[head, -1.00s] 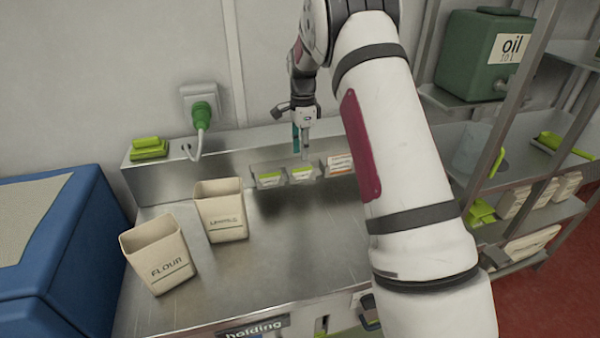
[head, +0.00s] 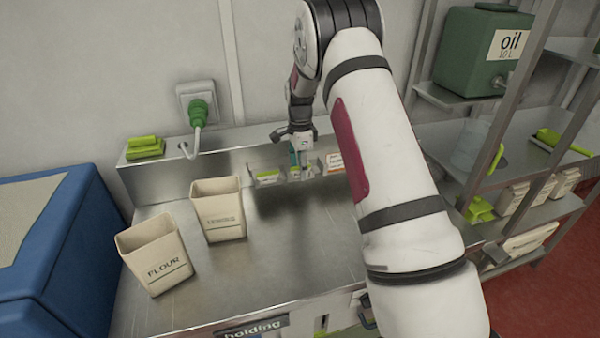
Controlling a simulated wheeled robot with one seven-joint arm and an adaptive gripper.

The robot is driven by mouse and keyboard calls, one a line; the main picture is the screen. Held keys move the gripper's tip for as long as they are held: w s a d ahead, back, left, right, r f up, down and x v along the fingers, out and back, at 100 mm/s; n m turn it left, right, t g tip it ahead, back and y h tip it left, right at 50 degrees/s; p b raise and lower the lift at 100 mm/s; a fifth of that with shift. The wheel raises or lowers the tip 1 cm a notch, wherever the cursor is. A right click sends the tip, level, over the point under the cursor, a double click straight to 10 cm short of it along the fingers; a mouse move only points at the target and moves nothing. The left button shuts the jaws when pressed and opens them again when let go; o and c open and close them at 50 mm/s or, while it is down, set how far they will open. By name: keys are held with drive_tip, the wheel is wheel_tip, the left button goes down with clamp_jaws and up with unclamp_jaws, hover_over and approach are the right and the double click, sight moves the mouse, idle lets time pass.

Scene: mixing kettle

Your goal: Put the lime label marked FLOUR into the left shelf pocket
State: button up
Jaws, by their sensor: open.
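Small label cards stand in clear holders along the back of the steel bench. The left card (head: 267,177) has a lime top edge and a white face. A second card with lime on it (head: 295,174) is partly covered by my gripper. The third card (head: 334,163) is white and orange. Their print is too small to read, so I cannot tell which says FLOUR. My gripper (head: 303,167) is open, pointing down at the middle card, its fingers at card height. I cannot tell whether they touch it. I cannot make out the left shelf pocket.
A cream FLOUR bin (head: 155,258) and another cream bin (head: 219,212) stand on the bench's left. A green plug (head: 199,112) and cable hang at the wall. A metal shelf rack (head: 520,140) with a green oil tank (head: 480,52) stands right.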

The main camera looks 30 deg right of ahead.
drive_tip(key=shift+s+f, duration=0.5)
drive_tip(key=shift+c, duration=0.2)
clamp_jaws()
drive_tip(key=shift+a, duration=0.1)
drive_tip(key=shift+r, duration=0.55)
drive_tip(key=shift+w+r+b, duration=0.2)
drive_tip(key=shift+r+b, duration=0.1)
drive_tip(key=shift+r, duration=2.4)
